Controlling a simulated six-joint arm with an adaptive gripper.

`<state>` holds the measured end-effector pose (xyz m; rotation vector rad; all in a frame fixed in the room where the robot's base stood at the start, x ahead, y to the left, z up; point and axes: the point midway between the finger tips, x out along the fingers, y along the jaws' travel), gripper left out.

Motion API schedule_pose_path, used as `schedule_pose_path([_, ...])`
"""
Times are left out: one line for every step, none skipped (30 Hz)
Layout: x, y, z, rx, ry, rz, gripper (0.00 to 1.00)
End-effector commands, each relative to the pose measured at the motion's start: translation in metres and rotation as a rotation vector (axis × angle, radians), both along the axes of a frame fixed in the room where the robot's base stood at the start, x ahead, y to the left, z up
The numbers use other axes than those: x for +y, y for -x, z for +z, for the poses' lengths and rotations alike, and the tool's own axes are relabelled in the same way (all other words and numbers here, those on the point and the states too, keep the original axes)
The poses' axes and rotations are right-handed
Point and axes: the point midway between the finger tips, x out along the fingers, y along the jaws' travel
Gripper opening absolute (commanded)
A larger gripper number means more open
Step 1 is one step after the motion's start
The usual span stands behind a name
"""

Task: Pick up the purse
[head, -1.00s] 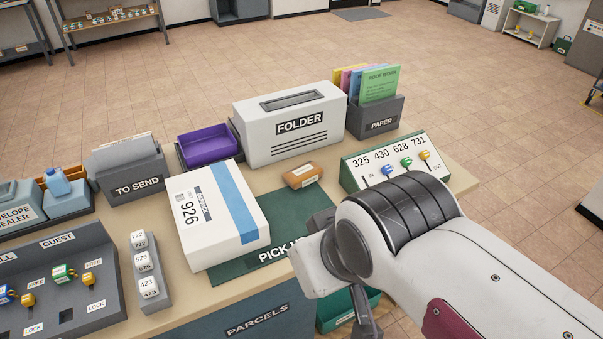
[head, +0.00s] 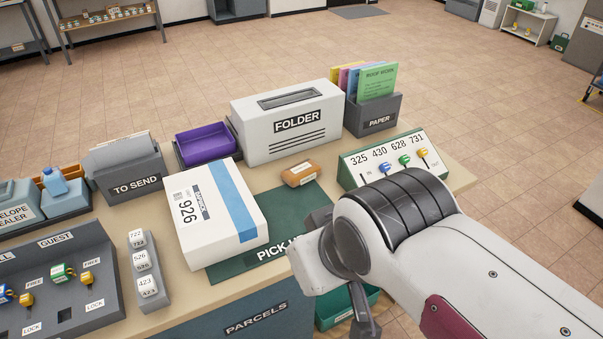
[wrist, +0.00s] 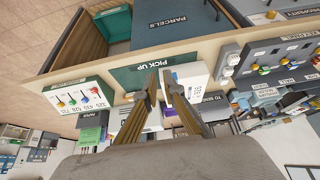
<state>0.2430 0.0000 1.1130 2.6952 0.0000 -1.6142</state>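A small rounded brown item with a pale label (head: 300,173), which looks like the purse, lies at the back edge of the green PICK UP mat (head: 303,218) in the head view. My arm's wrist part is in front and to the right of it, and my fingers are mostly out of that view. In the wrist view my gripper (wrist: 159,77) has its two fingers apart with nothing held between them. The mat (wrist: 130,77) lies beyond the fingertips there.
A white box marked 926 (head: 213,212) stands left of the brown item. A purple tray (head: 205,145) stands behind the box. A green bin (head: 338,311) sits below the counter edge.

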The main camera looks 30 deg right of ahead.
Motion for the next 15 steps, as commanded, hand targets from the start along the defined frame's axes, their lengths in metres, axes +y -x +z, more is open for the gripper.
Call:
schedule_pose_path([0.0000,0.0000,0.0000,0.000,0.000,0.000,0.26])
schedule_pose_path([0.0000,0.0000,0.0000,0.000,0.000,0.000,0.34])
schedule_pose_path([0.0000,0.0000,0.0000,0.000,0.000,0.000,0.44])
schedule_pose_path([0.0000,0.0000,0.0000,0.000,0.000,0.000,0.52])
schedule_pose_path([0.0000,0.0000,0.0000,0.000,0.000,0.000,0.60])
schedule_pose_path([0.0000,0.0000,0.0000,0.000,0.000,0.000,0.70])
schedule_pose_path([0.0000,0.0000,0.0000,0.000,0.000,0.000,0.78])
schedule_pose_path([0.0000,0.0000,0.0000,0.000,0.000,0.000,0.86])
schedule_pose_path([0.0000,0.0000,0.0000,0.000,0.000,0.000,0.96])
schedule_pose_path([0.0000,0.0000,0.0000,0.000,0.000,0.000,0.99])
schedule_pose_path([0.0000,0.0000,0.0000,0.000,0.000,0.000,0.99])
schedule_pose_path([0.0000,0.0000,0.0000,0.000,0.000,0.000,0.99])
schedule_pose_path([0.0000,0.0000,0.0000,0.000,0.000,0.000,0.99])
schedule_pose_path([0.0000,0.0000,0.0000,0.000,0.000,0.000,0.99])
schedule_pose_path([0.0000,0.0000,0.0000,0.000,0.000,0.000,0.99])
